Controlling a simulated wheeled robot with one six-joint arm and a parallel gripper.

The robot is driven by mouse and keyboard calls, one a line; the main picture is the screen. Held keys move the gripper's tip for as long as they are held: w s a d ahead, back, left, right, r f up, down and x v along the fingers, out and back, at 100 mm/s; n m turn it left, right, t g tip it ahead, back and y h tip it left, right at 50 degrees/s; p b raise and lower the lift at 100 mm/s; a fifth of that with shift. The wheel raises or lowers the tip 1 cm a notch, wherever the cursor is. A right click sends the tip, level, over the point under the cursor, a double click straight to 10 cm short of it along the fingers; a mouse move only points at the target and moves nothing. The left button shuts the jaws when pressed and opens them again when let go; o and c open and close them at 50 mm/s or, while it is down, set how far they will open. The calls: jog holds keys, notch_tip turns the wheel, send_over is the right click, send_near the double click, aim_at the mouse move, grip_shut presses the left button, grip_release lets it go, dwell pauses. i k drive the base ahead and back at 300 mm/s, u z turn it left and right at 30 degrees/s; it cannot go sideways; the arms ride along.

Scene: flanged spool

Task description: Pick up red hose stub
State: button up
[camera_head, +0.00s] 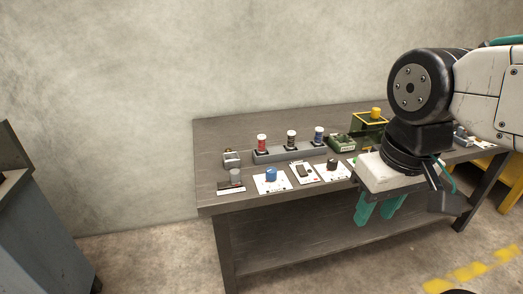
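A small red cylinder (262,141), which looks like the red hose stub, stands upright at the left end of a grey rack (290,154) on the table. A dark piece (291,137) and a blue piece (319,134) stand beside it in the same rack. My gripper (376,216) points down at the right, in front of the table's front edge as seen here. Its two teal fingers are apart with nothing visible between them. It is well to the right of the red piece and not touching it.
The dark table (240,133) also holds a blue item (271,174) and a dark round item (332,164) on white cards. A grey cabinet (45,240) stands at the left.

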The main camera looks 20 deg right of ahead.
aim_at(262, 150)
jog(key=i, duration=1.25)
jog(key=z, duration=0.55)
